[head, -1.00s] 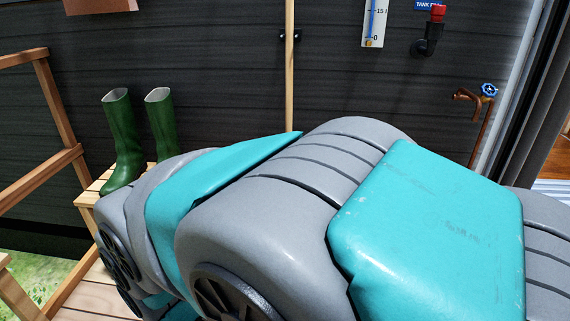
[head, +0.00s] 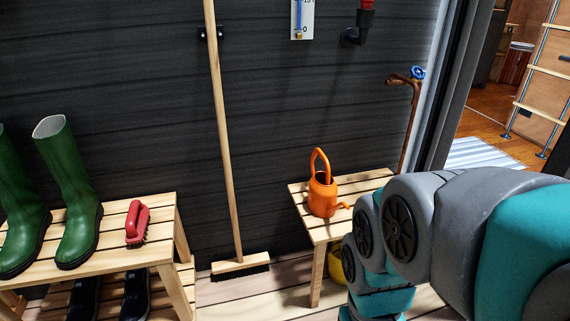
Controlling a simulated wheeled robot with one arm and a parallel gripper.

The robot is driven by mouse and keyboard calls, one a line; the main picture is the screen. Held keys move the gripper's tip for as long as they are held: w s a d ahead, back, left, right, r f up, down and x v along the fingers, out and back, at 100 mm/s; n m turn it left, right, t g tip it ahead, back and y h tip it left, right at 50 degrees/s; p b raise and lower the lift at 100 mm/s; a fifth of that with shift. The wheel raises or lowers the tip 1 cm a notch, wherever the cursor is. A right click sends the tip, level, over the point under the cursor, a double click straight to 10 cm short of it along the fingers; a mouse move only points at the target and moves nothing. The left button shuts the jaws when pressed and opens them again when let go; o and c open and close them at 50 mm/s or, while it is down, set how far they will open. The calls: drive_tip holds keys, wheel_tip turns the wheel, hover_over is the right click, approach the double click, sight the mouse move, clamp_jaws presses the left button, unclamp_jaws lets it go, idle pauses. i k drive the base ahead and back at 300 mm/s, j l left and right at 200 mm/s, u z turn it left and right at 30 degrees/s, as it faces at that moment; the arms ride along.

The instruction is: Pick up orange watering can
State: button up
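The orange watering can (head: 321,198) stands upright on a small slatted wooden stool (head: 318,232) against the dark wall. Its looped handle rises at the top and its spout points right, towards my arm. My arm fills the lower right of the head view, just right of the stool, and hides part of the stool's right side. My gripper is not visible.
A slatted bench (head: 110,250) at left holds green boots (head: 70,190) and a red brush (head: 137,222), with dark shoes below. A broom (head: 225,150) leans on the wall between bench and stool. A yellow bucket (head: 336,262) is under the stool. An open doorway is at right.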

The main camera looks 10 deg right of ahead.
sight(322, 190)
drive_tip(key=j+z, duration=0.1)
drive_tip(key=z, duration=0.15)
drive_tip(key=i+j+z, duration=0.1)
drive_tip(key=j, duration=0.25)
drive_tip(key=i+j+z, duration=0.15)
drive_tip(key=j, duration=0.25)
drive_tip(key=i+j+z, duration=0.1)
drive_tip(key=j, duration=0.25)
drive_tip(key=i+j+z, duration=0.1)
drive_tip(key=j, duration=0.3)
drive_tip(key=i+j+z, duration=0.15)
drive_tip(key=j, duration=0.25)
